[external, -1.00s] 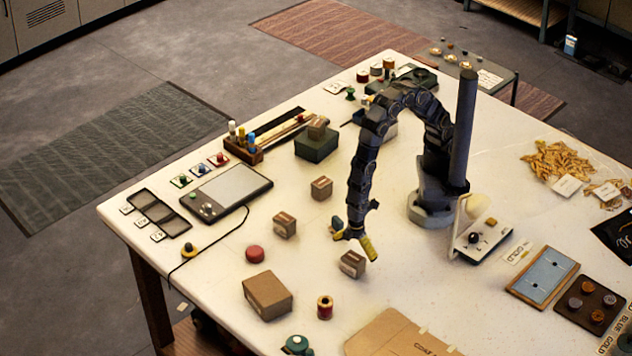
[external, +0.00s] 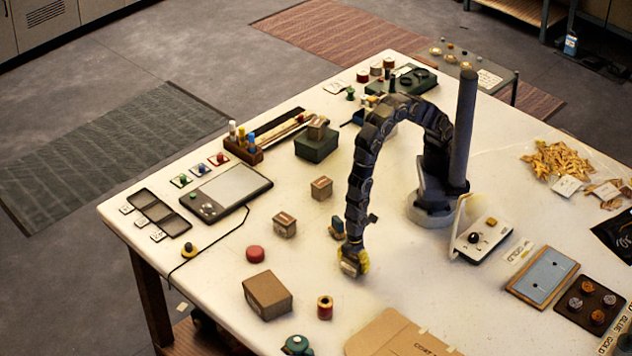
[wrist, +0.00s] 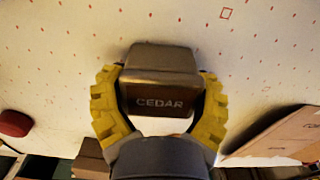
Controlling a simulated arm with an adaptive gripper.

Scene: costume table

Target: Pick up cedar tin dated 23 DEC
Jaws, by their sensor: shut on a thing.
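My gripper (external: 354,260) points down over the front middle of the white table, its yellow fingers closed around a small brown tin (external: 349,268). In the wrist view the tin (wrist: 160,72) sits between both yellow fingers of my gripper (wrist: 160,100). The word CEDAR reads on its side; no date is legible. I cannot tell whether the tin is clear of the table. Two similar brown tins (external: 285,224) and (external: 321,187) stand to the left and behind, and another (external: 318,127) sits on a green box. Their labels are too small to read.
A larger brown box (external: 267,295), a red-and-gold spool (external: 325,307) and a red round thing (external: 255,254) are to the left and front. A small blue thing (external: 338,225) stands just behind my gripper. A flat cardboard piece (external: 395,335) lies at the front edge.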

